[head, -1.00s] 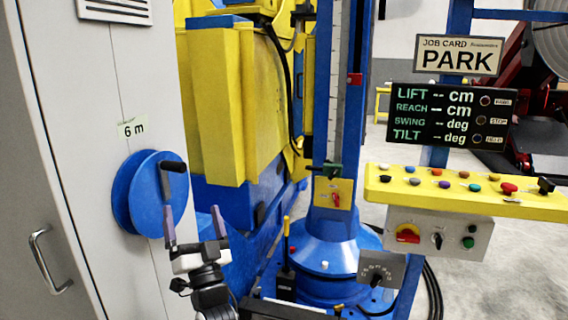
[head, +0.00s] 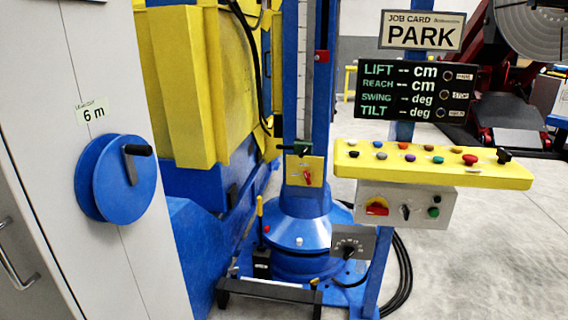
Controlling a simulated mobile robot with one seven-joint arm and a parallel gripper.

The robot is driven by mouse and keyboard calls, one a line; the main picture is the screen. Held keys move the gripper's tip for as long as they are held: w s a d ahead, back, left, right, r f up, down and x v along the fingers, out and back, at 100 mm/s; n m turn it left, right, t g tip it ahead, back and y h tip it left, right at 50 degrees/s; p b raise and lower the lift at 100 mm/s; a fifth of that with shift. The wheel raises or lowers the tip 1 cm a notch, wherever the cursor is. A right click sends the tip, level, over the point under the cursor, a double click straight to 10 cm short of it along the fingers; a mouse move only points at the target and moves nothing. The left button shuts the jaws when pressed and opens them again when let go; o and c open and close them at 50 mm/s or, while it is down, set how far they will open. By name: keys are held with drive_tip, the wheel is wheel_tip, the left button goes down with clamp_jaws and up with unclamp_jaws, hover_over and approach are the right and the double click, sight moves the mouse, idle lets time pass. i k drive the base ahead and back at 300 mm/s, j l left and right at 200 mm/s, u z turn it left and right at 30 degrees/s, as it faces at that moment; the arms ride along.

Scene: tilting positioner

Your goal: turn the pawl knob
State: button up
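I cannot tell for certain which part is the pawl knob. A dial plate with a black knob (head: 347,249) stands to the right of the column's foot. My gripper is out of view in the head picture, so its state does not show.
A grey cabinet (head: 48,120) with a blue crank reel (head: 117,180) stands on the left. A yellow control bar (head: 430,165) with several buttons is on the right, under a dark display (head: 417,92). Black cable (head: 402,280) lies behind the post. Floor at lower right is clear.

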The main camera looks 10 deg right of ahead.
sight(307, 175)
drive_tip(key=i+l, duration=0.25)
drive_tip(key=i, duration=0.3)
drive_tip(key=i+l+z, duration=0.1)
drive_tip(key=i, duration=0.45)
drive_tip(key=i+l, duration=0.3)
drive_tip(key=i, duration=0.3)
drive_tip(key=i+l, duration=0.15)
drive_tip(key=i, duration=0.4)
drive_tip(key=l+z, duration=0.05)
